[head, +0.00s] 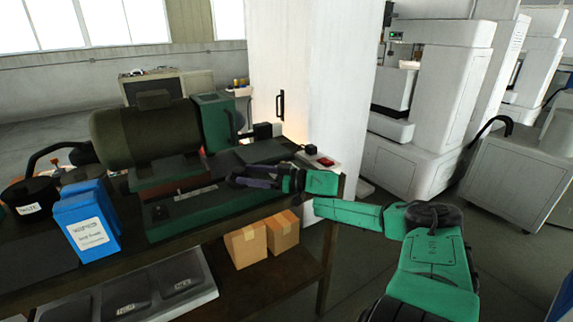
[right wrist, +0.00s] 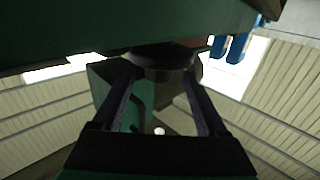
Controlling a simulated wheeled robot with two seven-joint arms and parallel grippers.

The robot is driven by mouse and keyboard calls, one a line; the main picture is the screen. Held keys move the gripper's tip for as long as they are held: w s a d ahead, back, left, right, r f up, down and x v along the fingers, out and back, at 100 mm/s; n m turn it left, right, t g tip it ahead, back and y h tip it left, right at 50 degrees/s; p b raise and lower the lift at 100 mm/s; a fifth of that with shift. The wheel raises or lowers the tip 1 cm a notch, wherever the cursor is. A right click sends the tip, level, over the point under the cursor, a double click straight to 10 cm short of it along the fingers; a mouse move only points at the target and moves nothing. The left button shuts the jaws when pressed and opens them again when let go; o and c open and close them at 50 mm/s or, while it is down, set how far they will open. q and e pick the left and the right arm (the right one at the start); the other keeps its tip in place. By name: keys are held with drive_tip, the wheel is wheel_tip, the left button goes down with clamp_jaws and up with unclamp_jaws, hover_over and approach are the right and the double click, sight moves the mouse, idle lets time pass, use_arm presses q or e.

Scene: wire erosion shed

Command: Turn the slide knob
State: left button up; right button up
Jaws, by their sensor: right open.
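A green and dark machine with a large dark cylinder (head: 145,132) stands on the bench. My right gripper (head: 236,176) reaches in from the right, low over the machine's green base (head: 170,218). In the right wrist view, a dark round knob (right wrist: 160,62), which looks like the slide knob, sits under a green overhanging part. The fingers of my right gripper (right wrist: 160,82) stand open, one on each side of it; contact is not clear. I cannot pick out the knob in the head view. My left gripper is not in view.
Blue boxes (head: 88,220) stand at the left of the bench. Two cardboard boxes (head: 246,245) sit below the bench top. A small box with a red button (head: 325,161) is near the bench's right end. A white cabinet (head: 340,80) rises behind.

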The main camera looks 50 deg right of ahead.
drive_tip(key=shift+s+d+r+p, duration=0.25)
drive_tip(key=shift+s+p, duration=0.15)
use_arm(q)
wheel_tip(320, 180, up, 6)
drive_tip(key=p, duration=0.4)
use_arm(e)
drive_tip(key=v, duration=0.9)
drive_tip(key=shift+s+f, duration=0.15)
drive_tip(key=shift+s, duration=0.25)
drive_tip(key=shift+d, duration=0.15)
